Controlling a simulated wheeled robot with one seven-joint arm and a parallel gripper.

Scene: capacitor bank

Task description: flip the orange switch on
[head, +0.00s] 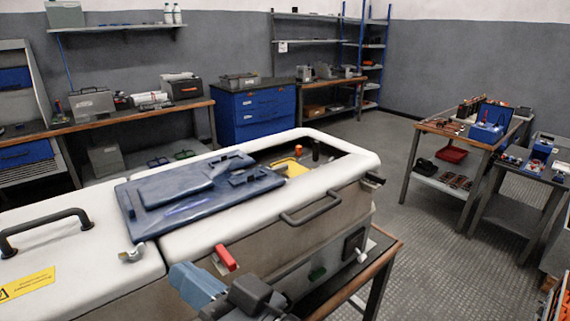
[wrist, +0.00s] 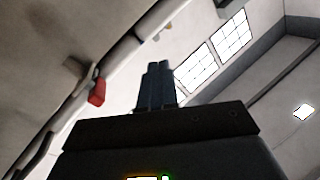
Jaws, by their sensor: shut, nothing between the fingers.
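A red-orange switch lever (head: 226,258) sits on the front side of a long pale cabinet (head: 330,205), just below the rim. It slants down to the right in the head view. It also shows in the wrist view, as a red block (wrist: 97,92) left of my fingers. My gripper (head: 182,273) is at the bottom of the head view, in front of the cabinet and a little left of and below the lever. Its blue-grey fingers are together and empty in the wrist view (wrist: 158,68). They appear apart from the lever.
A blue panel (head: 165,205) lies across the cabinet's top beside an opening. A dark bar handle (head: 312,208) sticks out from the cabinet right of the lever. A metal latch (head: 132,253) is to its left. Free floor (head: 425,250) lies to the right.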

